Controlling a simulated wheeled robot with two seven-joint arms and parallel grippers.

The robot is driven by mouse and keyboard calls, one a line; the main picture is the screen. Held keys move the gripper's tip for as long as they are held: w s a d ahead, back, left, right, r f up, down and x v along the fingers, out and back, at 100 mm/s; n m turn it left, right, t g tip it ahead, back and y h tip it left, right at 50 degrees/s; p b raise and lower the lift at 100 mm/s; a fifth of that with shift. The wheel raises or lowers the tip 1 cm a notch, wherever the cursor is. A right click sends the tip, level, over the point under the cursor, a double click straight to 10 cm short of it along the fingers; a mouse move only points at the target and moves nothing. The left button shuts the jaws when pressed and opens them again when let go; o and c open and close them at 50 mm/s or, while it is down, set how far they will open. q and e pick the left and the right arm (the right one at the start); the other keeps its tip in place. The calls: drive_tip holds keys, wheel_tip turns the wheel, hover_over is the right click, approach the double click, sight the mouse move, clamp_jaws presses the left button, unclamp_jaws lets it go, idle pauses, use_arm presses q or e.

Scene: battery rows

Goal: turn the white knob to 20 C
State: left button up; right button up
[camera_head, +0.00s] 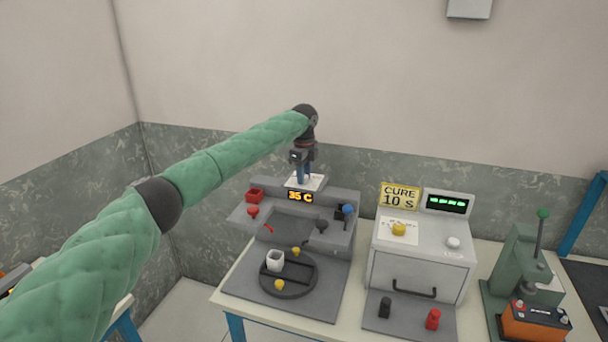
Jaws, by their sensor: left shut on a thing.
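My left gripper (302,175) reaches in from the left and points down at the white dial plate (313,184) on top of the left grey machine. It is shut on the knob in the middle of that plate; the fingers hide nearly all of the knob, so its pointer cannot be read. The orange display (300,196) just below the plate reads 35 C. My right gripper is not in view.
The left machine (345,233) has red, blue and black parts around it and a round turntable (303,290) with a white cup (275,260). To the right stands a grey oven (420,270) with a yellow knob (399,229), a white button (453,242) and a "CURE 10 S" sign (400,195). A green press (522,265) and orange battery (535,324) are farther right.

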use_arm(q)
drive_tip(key=shift+n+p, duration=0.35)
drive_tip(key=shift+n, duration=0.55)
drive_tip(key=shift+r+n+p, duration=0.1)
drive_tip(key=shift+n+p, duration=0.25)
drive_tip(key=shift+n, duration=0.15)
drive_tip(key=shift+n+p, duration=0.35)
drive_tip(key=shift+n, duration=0.45)
drive_tip(key=n+p, duration=0.1)
drive_tip(key=n, duration=0.2)
drive_tip(key=shift+w+n+p, duration=0.1)
drive_tip(key=shift+n+p, duration=0.25)
drive_tip(key=shift+n, duration=0.35)
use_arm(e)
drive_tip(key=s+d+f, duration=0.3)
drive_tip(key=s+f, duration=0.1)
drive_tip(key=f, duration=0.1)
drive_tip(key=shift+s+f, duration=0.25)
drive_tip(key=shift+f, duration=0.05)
